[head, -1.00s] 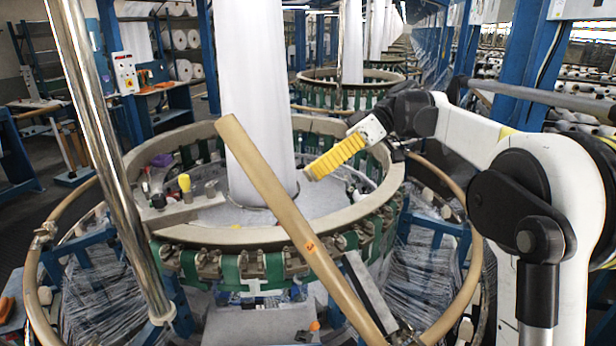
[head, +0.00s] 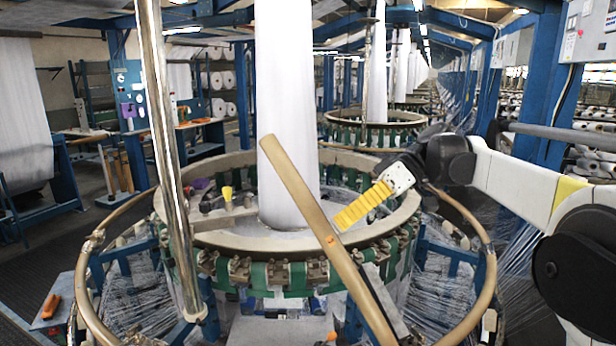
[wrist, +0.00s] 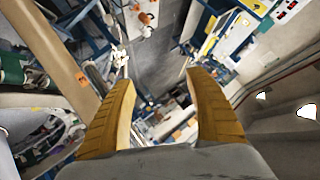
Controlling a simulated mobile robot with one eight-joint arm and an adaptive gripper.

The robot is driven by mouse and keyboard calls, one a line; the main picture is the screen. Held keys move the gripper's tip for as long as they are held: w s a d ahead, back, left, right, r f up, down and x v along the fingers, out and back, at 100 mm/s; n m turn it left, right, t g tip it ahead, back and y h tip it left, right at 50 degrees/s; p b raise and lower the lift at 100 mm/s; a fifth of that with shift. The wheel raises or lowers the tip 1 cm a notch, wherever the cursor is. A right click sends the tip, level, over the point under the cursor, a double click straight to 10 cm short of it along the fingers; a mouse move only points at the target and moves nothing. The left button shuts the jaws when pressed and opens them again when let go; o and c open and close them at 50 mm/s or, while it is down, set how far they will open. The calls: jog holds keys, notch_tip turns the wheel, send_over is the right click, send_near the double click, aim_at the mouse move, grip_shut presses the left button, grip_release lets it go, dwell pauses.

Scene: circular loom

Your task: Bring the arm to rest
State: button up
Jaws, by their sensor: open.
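My gripper (head: 361,207) is at the end of my white arm, which comes in from the right in the head view. Its yellow ribbed fingers point down and left, over the right part of the loom's ring (head: 400,215). In the wrist view my gripper (wrist: 160,80) has its two yellow fingers spread apart with nothing between them. The tan diagonal bar (head: 300,195) of the loom stands close to the fingertips in the head view; I cannot tell the gap. The bar also shows at the left of the wrist view (wrist: 50,55).
A shiny metal pole (head: 170,150) stands at the left front. A white fabric column (head: 284,110) rises from the loom's middle. A tan outer hoop (head: 489,270) surrounds the loom. An orange-handled tool (head: 50,306) lies on a side plate. Open floor shows at the left.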

jog(key=s+d+f+m+t+h+b, duration=0.3)
jog(key=s+f+b, duration=0.3)
jog(key=f, duration=0.6)
jog(key=s+d+f+m+t+h+b, duration=0.3)
jog(key=s+d+f+m+h+b, duration=0.1)
jog(key=f, duration=0.9)
jog(key=s+d+f+m+t+h+b, duration=0.3)
jog(key=s+d+f+m+t+b, duration=0.1)
jog(key=s+f+b, duration=0.4)
notch_tip(320, 180, down, 4)
jog(key=s+d+m, duration=0.1)
jog(key=s+m, duration=0.1)
jog(key=shift+d+f+m+h+b, duration=0.15)
jog(key=shift+d+m+h+b, duration=0.1)
jog(key=shift+m+h+b, duration=0.1)
